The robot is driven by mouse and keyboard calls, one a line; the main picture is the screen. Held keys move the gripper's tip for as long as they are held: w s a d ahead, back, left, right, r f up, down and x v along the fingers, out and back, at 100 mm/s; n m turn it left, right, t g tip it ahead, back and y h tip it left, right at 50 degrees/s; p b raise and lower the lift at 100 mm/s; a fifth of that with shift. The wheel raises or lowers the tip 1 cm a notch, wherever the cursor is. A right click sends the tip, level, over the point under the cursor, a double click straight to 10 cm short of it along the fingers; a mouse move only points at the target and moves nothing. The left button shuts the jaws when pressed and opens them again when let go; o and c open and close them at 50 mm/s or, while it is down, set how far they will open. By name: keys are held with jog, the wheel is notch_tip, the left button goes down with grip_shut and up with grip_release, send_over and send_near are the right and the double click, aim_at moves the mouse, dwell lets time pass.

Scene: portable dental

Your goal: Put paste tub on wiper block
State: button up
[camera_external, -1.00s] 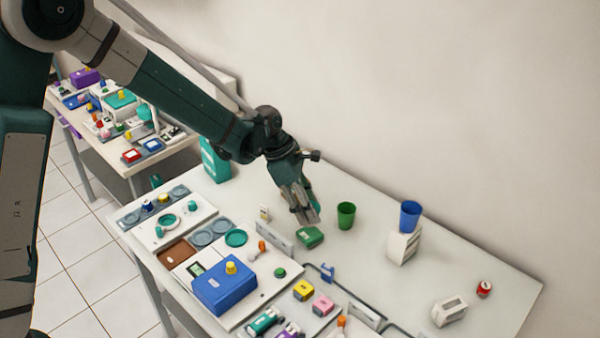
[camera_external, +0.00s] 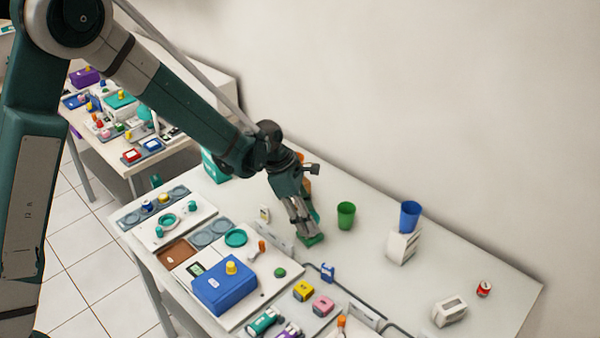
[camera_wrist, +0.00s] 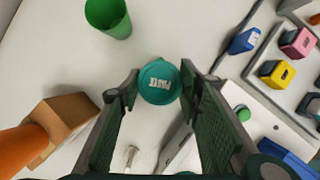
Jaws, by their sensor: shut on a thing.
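The paste tub (camera_wrist: 159,82) has a round teal lid with pale lettering and sits between my fingers in the wrist view. My gripper (camera_wrist: 157,85) is shut on it. In the external view my gripper (camera_external: 309,236) points down at the table, and the tub (camera_external: 313,240) shows green at its fingertips, partly covered by them. I cannot tell whether the tub touches the table.
A green cup (camera_external: 346,215) stands close right of my gripper. A blue box (camera_external: 225,288) and several small coloured items crowd the front left. A red can (camera_external: 484,288) stands far right.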

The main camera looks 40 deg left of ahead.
jog(key=shift+f, duration=0.15)
jog(key=o, duration=0.9)
jog(key=p+v, duration=0.1)
jog(key=v, duration=1.1)
jog(key=shift+a, duration=0.1)
dwell(0.5)
